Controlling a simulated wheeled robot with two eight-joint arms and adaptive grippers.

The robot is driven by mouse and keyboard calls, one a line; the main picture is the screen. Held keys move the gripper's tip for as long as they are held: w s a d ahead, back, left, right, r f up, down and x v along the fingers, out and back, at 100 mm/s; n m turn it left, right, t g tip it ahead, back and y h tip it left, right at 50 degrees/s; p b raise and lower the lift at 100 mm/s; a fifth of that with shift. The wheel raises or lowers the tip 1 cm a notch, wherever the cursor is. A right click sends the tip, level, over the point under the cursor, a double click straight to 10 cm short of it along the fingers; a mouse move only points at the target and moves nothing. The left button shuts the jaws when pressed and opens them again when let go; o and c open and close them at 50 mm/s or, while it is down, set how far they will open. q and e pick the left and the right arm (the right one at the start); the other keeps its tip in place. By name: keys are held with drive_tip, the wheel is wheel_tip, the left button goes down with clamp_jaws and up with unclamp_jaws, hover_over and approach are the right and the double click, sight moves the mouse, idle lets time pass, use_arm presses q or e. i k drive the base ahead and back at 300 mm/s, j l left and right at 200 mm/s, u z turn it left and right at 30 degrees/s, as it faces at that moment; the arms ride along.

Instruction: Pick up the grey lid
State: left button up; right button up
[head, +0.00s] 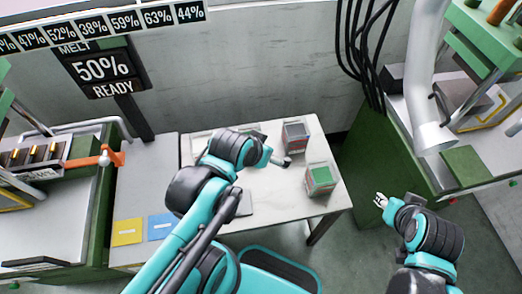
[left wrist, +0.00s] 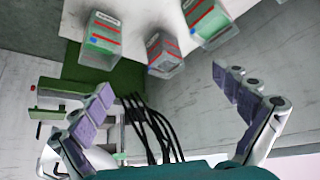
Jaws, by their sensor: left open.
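On the pale table, a clear box with a red stripe and grey contents or top (head: 296,136) stands near the back right. It also shows in the left wrist view (left wrist: 164,53), beyond my fingers. I cannot make out a separate lid on it. A flat grey piece (head: 244,204) lies on the table, partly hidden behind my left arm; I cannot tell what it is. My left gripper (head: 284,161) is over the table near the grey box, open and empty, its fingers wide apart (left wrist: 164,85). My right gripper (head: 380,200) is off the table, to the right; its fingers are too small to judge.
A green-topped box (head: 321,178) stands at the table's right edge. In the left wrist view, two green boxes (left wrist: 103,38) (left wrist: 210,22) flank the grey one. Yellow (head: 127,232) and blue (head: 160,227) squares lie on the left bench. A green machine stands right of the table.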

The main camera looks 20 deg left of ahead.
sight(246, 207)
drive_tip(key=k+j+u, duration=0.1)
drive_tip(key=k+u, duration=0.25)
drive_tip(key=k+j+u, duration=0.3)
drive_tip(key=k, duration=0.25)
drive_tip(key=i, duration=0.35)
drive_tip(key=j+u, duration=0.05)
